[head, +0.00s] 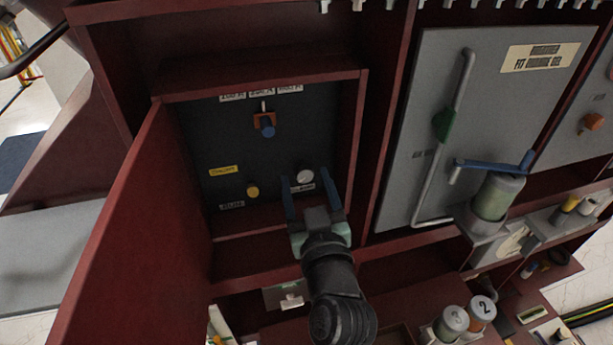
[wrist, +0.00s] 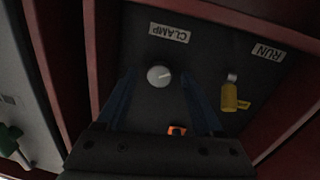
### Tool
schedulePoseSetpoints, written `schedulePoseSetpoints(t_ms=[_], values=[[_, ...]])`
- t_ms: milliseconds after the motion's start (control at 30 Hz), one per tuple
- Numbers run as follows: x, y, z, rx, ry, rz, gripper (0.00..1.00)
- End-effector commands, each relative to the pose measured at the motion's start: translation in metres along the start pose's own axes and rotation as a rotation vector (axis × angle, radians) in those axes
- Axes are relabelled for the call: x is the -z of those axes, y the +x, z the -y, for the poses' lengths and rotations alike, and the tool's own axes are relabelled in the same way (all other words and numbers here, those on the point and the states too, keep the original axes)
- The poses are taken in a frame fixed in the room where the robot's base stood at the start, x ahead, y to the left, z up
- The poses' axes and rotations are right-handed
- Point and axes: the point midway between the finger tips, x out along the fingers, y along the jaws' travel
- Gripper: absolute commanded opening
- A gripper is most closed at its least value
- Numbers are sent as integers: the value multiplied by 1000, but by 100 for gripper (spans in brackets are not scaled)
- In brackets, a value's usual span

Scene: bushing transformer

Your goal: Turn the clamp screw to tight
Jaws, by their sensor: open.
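The clamp screw (wrist: 159,76) is a round pale grey head with a lighter line across it, on a dark panel, beside a white label reading CLAMP in the wrist view. In the head view the screw (head: 305,176) shows as a pale disc at the panel's lower right. My gripper (head: 307,181) is open and its blue fingers point at the panel. In the wrist view the fingers lie on either side of the screw, with nothing between them but the screw behind. I cannot tell whether they reach past its face or touch it.
The panel sits in a dark red cabinet with its door (head: 140,215) swung open at left. A yellow knob (head: 252,191) is left of the screw, beneath a yellow label. An orange and blue switch (head: 266,124) is above. A grey panel (head: 480,120) with a blue crank stands right.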

Motion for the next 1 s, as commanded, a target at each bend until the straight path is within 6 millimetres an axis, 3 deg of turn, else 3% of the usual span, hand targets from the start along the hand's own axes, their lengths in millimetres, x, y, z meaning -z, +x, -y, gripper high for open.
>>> schedulePoseSetpoints(t_ms=[367,733,1000], values=[[0,4,0,0,0,0,67],[0,4,0,0,0,0,0],[0,4,0,-1,8,1,0]])
